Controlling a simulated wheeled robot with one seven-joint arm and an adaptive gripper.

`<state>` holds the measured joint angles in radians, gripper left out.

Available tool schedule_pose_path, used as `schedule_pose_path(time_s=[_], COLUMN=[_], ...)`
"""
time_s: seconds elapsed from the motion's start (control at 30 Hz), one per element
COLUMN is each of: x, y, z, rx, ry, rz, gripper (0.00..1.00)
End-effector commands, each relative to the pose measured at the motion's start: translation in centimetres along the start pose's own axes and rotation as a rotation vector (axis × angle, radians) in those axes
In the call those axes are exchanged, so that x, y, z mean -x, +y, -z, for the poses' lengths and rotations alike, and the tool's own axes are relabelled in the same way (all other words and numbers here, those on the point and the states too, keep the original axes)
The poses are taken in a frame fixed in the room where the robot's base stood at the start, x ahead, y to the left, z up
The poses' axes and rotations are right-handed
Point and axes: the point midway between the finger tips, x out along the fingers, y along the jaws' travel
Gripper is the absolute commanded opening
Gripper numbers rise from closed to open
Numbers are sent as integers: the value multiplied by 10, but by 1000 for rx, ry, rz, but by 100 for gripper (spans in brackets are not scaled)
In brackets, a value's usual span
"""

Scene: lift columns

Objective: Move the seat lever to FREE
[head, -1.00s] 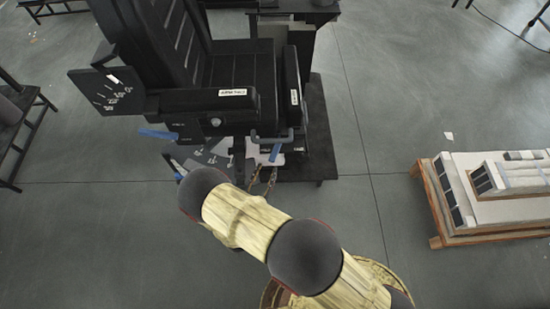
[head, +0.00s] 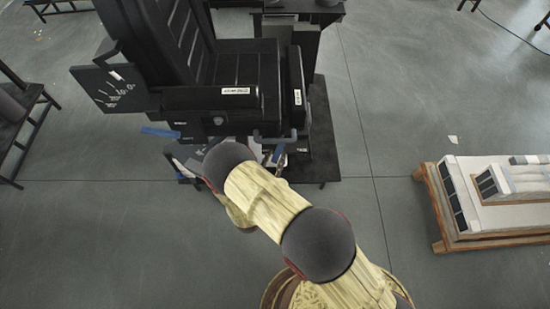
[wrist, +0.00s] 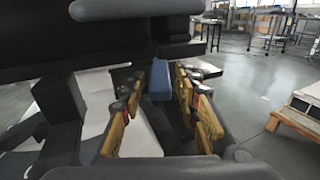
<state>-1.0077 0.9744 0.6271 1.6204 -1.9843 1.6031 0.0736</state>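The black seat (head: 240,70) stands on a dark platform at upper centre in the head view. My gripper (wrist: 160,112) is open, with yellowish finger pads on either side of the gap. In the head view my arm mostly hides the gripper. Any FREE marking is not legible.
A black panel with white markings (head: 108,88) is mounted at the seat's left. A pallet with white boxed parts (head: 500,205) stands at the right. A dark bench (head: 22,125) stands at the far left.

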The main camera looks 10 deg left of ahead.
Motion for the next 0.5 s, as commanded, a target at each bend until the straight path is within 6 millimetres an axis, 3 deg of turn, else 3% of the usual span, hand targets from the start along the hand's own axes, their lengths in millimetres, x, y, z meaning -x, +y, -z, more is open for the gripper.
schedule_pose_path(time_s=[0.5], x=[0], y=[0], z=[0], rx=[0], ry=[0], rz=[0], gripper=[0])
